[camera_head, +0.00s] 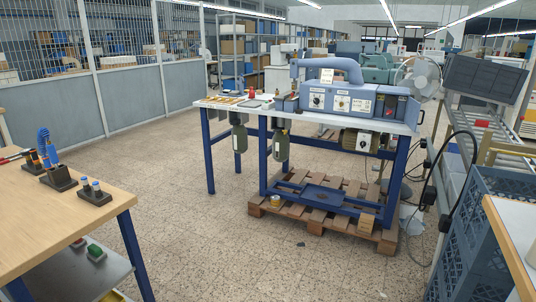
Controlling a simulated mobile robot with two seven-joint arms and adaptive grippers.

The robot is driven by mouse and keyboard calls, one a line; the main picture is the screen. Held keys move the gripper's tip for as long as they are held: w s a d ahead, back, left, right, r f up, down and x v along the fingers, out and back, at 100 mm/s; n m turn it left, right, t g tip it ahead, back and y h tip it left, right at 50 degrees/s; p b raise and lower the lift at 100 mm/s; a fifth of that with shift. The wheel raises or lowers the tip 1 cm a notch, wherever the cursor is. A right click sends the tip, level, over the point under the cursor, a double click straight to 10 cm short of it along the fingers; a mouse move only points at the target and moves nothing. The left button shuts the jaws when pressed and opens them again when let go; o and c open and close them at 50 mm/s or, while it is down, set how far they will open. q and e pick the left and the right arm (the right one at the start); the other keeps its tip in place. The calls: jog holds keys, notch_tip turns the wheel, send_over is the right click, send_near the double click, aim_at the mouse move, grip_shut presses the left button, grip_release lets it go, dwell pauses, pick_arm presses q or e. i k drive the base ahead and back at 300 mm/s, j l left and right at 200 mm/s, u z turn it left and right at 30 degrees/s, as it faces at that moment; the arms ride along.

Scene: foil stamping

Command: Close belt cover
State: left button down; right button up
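The blue-grey foil stamping machine (333,100) stands on a white-topped table (228,103) with blue legs, some distance ahead of me. Its front carries dials and labels, and a thick curved arm (330,65) rises over its top. A blue-grey housing (411,112) sits at its right end. I cannot tell at this distance which part is the belt cover, or whether it is open or closed. A motor (360,141) hangs under the table top. Neither of my grippers is in view.
A wooden workbench (30,215) with tools is at the near left. A wooden pallet (315,222) lies under the machine's table. Blue crates (478,225) and a roller conveyor (488,130) are on the right, with a black cable nearby.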

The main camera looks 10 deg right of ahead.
aim_at(414, 109)
jog(key=i+l+z, duration=0.15)
jog(key=i+z, duration=0.25)
jog(key=i, duration=0.2)
jog(key=i+z, duration=0.35)
jog(key=i, duration=0.25)
jog(key=i+j+z, duration=0.25)
jog(key=i+z, duration=0.15)
jog(key=i, duration=0.15)
